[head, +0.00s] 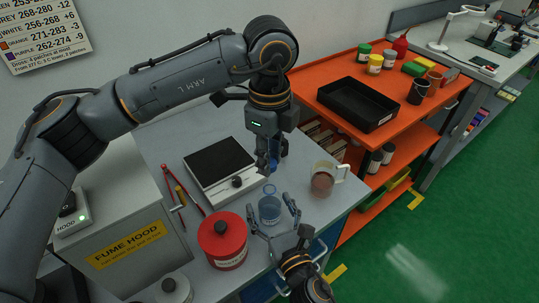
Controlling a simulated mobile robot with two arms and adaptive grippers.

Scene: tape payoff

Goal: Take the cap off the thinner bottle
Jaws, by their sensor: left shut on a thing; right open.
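A clear bluish bottle (270,210) stands on the grey bench, with a blue ring at its top that looks like its open mouth. My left gripper (269,168) points down just above and behind it, shut on a small blue thing (274,164) that looks like a cap; the fingers partly hide it. The blue thing appears apart from the bottle. My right gripper (272,214) comes from the front, its fingers spread open on either side of the bottle. I cannot tell whether they touch it. No second bottle can be made out clearly for comparing thickness.
A red lidded tub (223,243) stands left of my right gripper. A glass mug (322,181) with brown contents is to the right. A black-topped device (218,168) and red-handled tools (176,197) lie behind left. An orange shelf cart (325,76) carries a black tray (358,104).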

